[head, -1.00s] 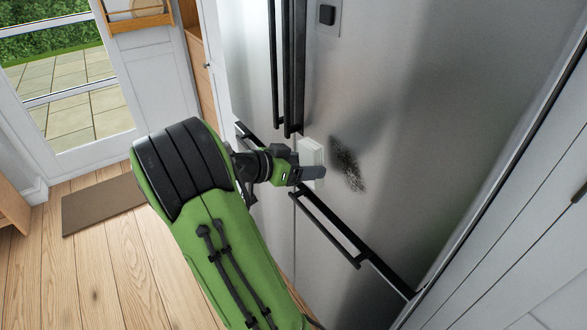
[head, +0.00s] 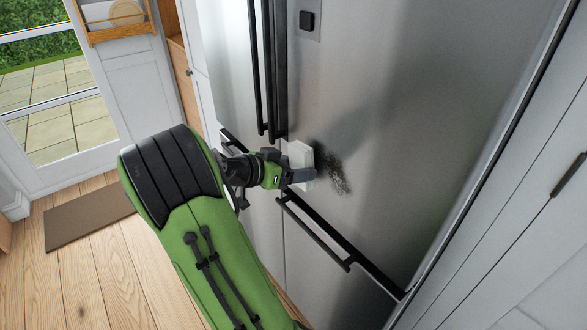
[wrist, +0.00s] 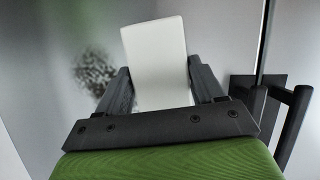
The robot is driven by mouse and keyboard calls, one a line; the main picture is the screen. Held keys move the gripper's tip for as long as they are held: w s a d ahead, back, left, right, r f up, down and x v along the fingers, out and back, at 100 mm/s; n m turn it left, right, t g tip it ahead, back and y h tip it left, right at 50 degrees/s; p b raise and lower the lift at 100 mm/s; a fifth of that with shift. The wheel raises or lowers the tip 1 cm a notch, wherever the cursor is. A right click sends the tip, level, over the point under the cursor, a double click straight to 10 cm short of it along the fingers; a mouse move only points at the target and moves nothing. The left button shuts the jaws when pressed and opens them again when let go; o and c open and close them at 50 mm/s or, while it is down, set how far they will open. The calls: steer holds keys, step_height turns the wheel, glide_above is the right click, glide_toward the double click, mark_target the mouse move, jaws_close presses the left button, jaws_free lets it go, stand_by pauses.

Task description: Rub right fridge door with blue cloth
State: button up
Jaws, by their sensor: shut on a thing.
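The right fridge door (head: 400,110) is brushed steel and fills the middle of the head view. A dark, speckled smudge (head: 334,170) is on it; it also shows in the wrist view (wrist: 92,75), left of my fingers. My gripper (head: 303,176) is shut on a pale white, flat pad (head: 299,153), with a finger on each side of it in the wrist view (wrist: 155,60). No blue cloth shows. The pad is at the door's surface just left of the smudge; whether it touches the steel I cannot tell.
Black vertical handles (head: 268,75) stand out left of the pad. A black horizontal handle (head: 318,232) runs below it. A dark dispenser button (head: 306,20) is above. White cabinet fronts (head: 530,220) close off the right. A brown mat (head: 85,212) lies on the wooden floor.

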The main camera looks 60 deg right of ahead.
steer(key=shift+s+d, duration=0.35)
steer(key=shift+d, duration=0.25)
